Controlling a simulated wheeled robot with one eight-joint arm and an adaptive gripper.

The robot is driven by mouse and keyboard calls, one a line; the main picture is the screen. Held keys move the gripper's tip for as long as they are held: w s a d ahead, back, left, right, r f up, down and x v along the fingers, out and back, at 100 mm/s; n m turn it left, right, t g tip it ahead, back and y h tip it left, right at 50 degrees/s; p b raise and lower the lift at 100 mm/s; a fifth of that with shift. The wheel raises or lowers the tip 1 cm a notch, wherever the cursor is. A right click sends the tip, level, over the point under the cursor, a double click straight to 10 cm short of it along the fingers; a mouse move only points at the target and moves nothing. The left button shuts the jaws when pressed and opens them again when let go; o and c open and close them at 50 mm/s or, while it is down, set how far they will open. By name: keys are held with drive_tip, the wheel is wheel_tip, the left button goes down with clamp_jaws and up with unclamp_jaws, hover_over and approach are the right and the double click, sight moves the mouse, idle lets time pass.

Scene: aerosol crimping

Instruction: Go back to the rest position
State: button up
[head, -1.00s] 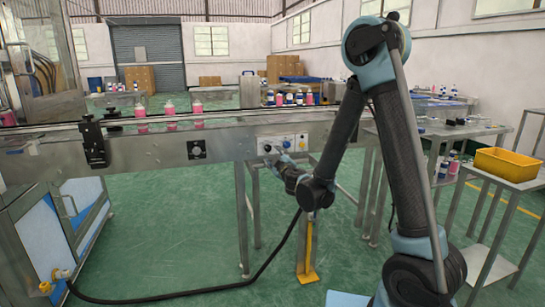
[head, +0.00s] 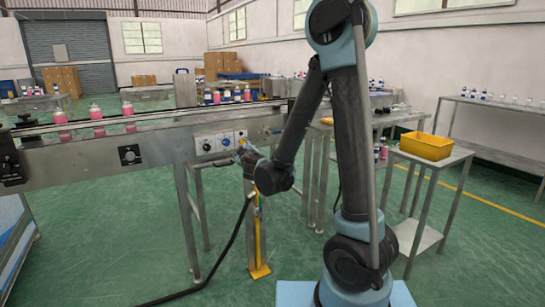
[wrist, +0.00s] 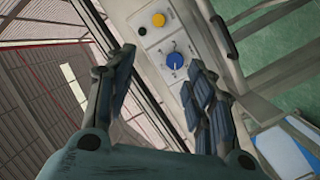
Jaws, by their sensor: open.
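My gripper (wrist: 165,95) is open and empty in the wrist view, its two padded fingers well apart. Between and beyond the fingers is a control panel (wrist: 157,40) with a blue knob (wrist: 174,60) and a yellow-orange button (wrist: 158,19). A gap to the knob seems to remain, but its size is hard to judge. In the head view my gripper (head: 243,150) is small, close in front of the panel (head: 215,143) on the conveyor's side. My arm is bent, with its elbow high, and hides part of the conveyor's right end.
The conveyor (head: 90,155) carries several pink bottles. A yellow bin (head: 426,146) stands on a metal side table (head: 432,160) at the right. A yellow post (head: 259,245) and a black hose (head: 225,250) are below the panel. Green floor is open in front of the conveyor.

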drive_tip(key=d+m+g+h, duration=0.2)
drive_tip(key=d+m+h, duration=0.3)
drive_tip(key=d, duration=1.2)
drive_tip(key=s+d+f+m+g+h, duration=0.1)
drive_tip(key=s+d+m+g+h, duration=0.1)
drive_tip(key=s+d, duration=0.3)
drive_tip(key=s+d+f+m+g+h, duration=0.1)
drive_tip(key=s+d+g, duration=0.15)
drive_tip(key=d, duration=0.55)
drive_tip(key=s+d+f+m+g, duration=0.1)
drive_tip(key=s+d+f+g, duration=0.15)
drive_tip(key=s, duration=0.35)
drive_tip(key=s+d+f+m+g, duration=0.1)
drive_tip(key=s+d+f+m, duration=0.1)
drive_tip(key=s+d, duration=0.3)
drive_tip(key=s+a+f+g+y, duration=0.1)
drive_tip(key=s+f+g, duration=0.1)
drive_tip(key=s, duration=0.6)
drive_tip(key=s+a+f+m+g+y, duration=0.1)
drive_tip(key=s+f+g, duration=0.1)
drive_tip(key=s, duration=0.6)
drive_tip(key=shift+s+a+f+y, duration=0.15)
drive_tip(key=shift+a+f+y, duration=0.2)
drive_tip(key=shift+f, duration=0.3)
drive_tip(key=shift+d, duration=0.1)
drive_tip(key=c, duration=0.4)
